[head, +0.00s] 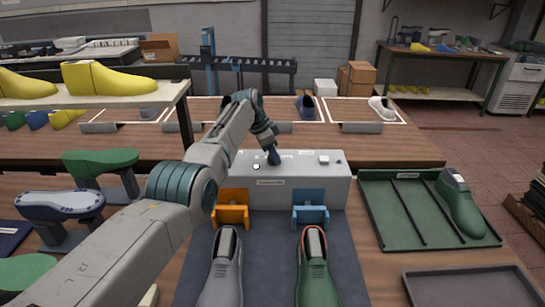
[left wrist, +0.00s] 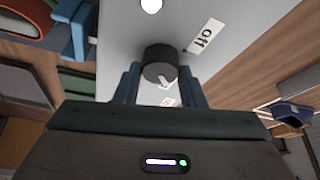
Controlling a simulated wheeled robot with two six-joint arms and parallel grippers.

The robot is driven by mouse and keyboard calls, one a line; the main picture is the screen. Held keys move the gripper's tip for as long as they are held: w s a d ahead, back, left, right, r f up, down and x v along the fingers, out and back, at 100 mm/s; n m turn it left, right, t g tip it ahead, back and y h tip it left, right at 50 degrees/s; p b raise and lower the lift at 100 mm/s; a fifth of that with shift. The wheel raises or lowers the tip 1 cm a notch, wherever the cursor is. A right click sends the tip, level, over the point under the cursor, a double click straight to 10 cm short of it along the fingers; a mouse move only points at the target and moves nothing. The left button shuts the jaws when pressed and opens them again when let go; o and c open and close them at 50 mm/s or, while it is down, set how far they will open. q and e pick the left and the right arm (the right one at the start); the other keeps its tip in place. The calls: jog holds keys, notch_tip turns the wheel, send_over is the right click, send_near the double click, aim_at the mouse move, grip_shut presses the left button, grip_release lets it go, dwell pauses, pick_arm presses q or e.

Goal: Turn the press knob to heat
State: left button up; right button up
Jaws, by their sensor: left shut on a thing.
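The press (head: 290,190) is a long white box at the back of the work table, in the middle of the head view. My left gripper (head: 274,158) reaches down to its top. In the left wrist view the dark round knob (left wrist: 159,60) sits between the two blue fingers of my left gripper (left wrist: 160,85), which is shut on it. A white mark on the knob lies on its lower side, away from the "off" label (left wrist: 205,36). Another label (left wrist: 168,101) below the knob is partly hidden and I cannot read it. My right gripper is not in view.
Orange (head: 231,214) and blue (head: 310,214) holders stand before the press, with a grey shoe (head: 222,270) and a green shoe (head: 313,270) in front. A green tray (head: 400,212) holding a green last (head: 460,203) is to the right. Shoe forms stand at left.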

pick_arm(q)
jog(key=shift+d, duration=0.1)
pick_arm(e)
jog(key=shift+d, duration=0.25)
pick_arm(q)
jog(key=o, duration=0.7)
jog(key=shift+o, duration=1.4)
jog(key=shift+d, duration=0.1)
jog(key=shift+a+r, duration=0.25)
jog(key=shift+r, duration=0.05)
jog(key=b+v, duration=0.2)
jog(key=v, duration=0.8)
jog(key=shift+d, duration=0.15)
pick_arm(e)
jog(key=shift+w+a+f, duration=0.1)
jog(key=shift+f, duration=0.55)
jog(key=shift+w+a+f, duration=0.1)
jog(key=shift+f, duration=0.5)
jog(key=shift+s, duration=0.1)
